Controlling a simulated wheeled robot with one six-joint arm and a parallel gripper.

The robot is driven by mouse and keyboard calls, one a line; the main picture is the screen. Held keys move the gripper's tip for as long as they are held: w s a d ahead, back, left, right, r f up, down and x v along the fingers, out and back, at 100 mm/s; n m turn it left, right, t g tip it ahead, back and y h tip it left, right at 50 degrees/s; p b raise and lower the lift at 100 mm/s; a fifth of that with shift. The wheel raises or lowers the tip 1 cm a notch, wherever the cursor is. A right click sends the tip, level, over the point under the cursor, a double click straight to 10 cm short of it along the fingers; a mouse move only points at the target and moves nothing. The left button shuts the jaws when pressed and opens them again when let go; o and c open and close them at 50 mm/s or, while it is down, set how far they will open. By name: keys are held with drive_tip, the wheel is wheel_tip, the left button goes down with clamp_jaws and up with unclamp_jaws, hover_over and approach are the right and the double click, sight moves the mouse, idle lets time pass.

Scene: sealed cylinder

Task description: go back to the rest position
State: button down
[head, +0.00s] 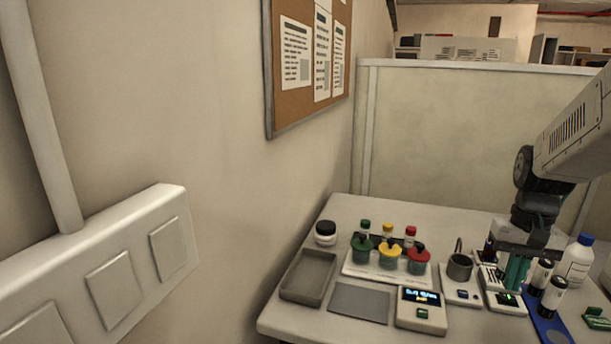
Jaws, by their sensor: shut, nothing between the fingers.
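My gripper (514,283) is at the right of the head view and points down over the table (290,328). Its teal fingers are together, with nothing seen between them. My arm comes in from the upper right edge.
Black-and-white cylinders (552,297) stand on a blue mat (545,326) close right of my gripper, by a white bottle (577,262). Left are a grey cup (459,267), a rack with colored caps (352,270), a display box (421,312) and a grey tray (307,276). A partition (440,130) stands behind.

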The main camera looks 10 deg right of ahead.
drive_tip(key=s+a+r+n, duration=0.2)
drive_tip(key=s+a, duration=0.1)
drive_tip(key=a, duration=0.4)
drive_tip(key=s+a+r+n+t, duration=0.1)
drive_tip(key=s+a+r+n, duration=0.1)
drive_tip(key=a, duration=0.6)
drive_tip(key=s+a+r+n+t, duration=0.1)
drive_tip(key=s+a+r+n, duration=0.1)
drive_tip(key=s+a, duration=0.2)
drive_tip(key=a, duration=0.3)
drive_tip(key=shift+a+n+h, duration=0.2)
drive_tip(key=shift+n+h, duration=0.1)
drive_tip(key=shift+h, duration=0.1)
